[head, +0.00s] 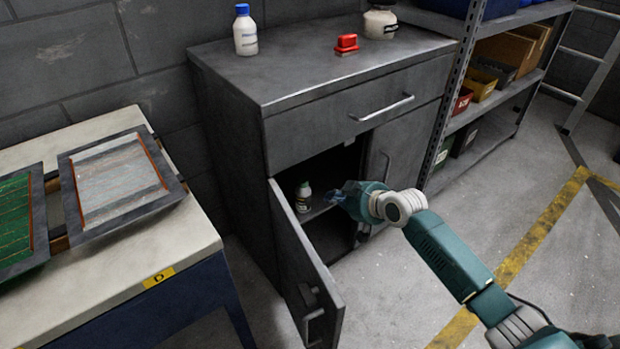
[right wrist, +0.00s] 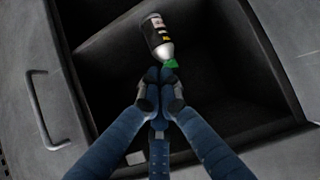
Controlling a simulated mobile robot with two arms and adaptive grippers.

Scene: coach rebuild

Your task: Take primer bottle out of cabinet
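In the right wrist view the bottle (right wrist: 157,36) shows a black label, a silvery shoulder and a green cap, just beyond my fingertips. My right gripper (head: 336,196) is inside the cabinet opening, to the right of the bottle, with a small gap between them in the head view. Its blue fingers (right wrist: 160,78) come together at the tips, with nothing seen between them. My left gripper is out of view.
The cabinet door (head: 300,275) stands open on the left of the opening. A white bottle (head: 245,32), a red item (head: 346,43) and a jar (head: 380,22) stand on top. A workbench (head: 190,235) is at left, a bin shelf (head: 500,105) at right.

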